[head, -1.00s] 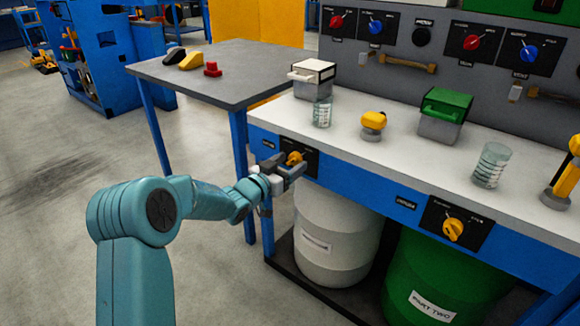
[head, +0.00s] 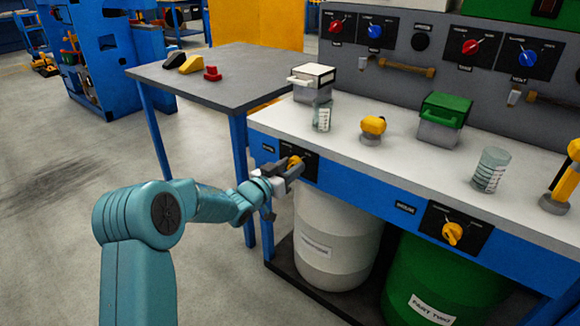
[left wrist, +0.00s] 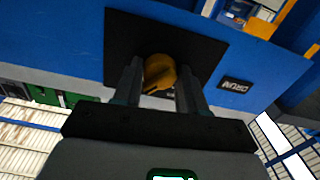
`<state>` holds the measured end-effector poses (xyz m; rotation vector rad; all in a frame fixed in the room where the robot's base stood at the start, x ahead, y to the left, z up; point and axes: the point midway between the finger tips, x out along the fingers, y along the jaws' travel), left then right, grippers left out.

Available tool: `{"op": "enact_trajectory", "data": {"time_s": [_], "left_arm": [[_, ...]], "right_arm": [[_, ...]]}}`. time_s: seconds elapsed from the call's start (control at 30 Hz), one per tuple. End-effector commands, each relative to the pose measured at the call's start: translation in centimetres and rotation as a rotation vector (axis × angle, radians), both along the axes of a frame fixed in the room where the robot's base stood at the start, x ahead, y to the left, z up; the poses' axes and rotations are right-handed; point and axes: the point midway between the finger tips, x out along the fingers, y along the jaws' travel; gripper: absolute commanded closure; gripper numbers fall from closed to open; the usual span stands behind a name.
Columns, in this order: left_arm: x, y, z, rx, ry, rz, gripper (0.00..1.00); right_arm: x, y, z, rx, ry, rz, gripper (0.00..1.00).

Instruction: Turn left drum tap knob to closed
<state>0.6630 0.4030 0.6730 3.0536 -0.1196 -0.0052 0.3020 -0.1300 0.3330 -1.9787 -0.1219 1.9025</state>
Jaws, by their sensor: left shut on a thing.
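The left drum tap knob (head: 294,162) is yellow and sits on a black plate (head: 311,166) on the blue front rail, above the white drum (head: 335,240). My left gripper (head: 291,171) is at this knob and shut on it, hiding part of it in the head view. In the left wrist view the knob (left wrist: 159,72) shows between the two fingers (left wrist: 160,88), with a dark slot across its face. The exact pointer setting is too small to read. My right gripper is not in view.
A second yellow knob (head: 453,233) is on the rail above the green drum (head: 440,285). The white bench top (head: 400,160) carries beakers, lidded boxes and yellow tools. A grey table (head: 225,75) stands to the left.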

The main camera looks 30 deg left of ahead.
Motion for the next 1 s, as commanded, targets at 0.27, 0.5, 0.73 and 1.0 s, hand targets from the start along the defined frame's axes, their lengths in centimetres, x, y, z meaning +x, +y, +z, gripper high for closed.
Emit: {"op": "enact_trajectory", "data": {"time_s": [0.27,0.5,0.73,1.0], "left_arm": [[0.0,0.0,0.3,-0.216,0.018,0.000,0.89],[0.0,-0.1,0.3,-0.444,0.037,0.000,0.89],[0.0,-0.1,0.3,-0.663,0.053,0.001,0.89],[0.0,-0.1,0.3,-0.918,0.073,0.001,0.89]], "right_arm": [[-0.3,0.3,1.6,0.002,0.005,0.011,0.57],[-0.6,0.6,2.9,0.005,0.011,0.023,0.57],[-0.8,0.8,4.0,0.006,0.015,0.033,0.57],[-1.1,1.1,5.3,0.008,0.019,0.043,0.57]]}}
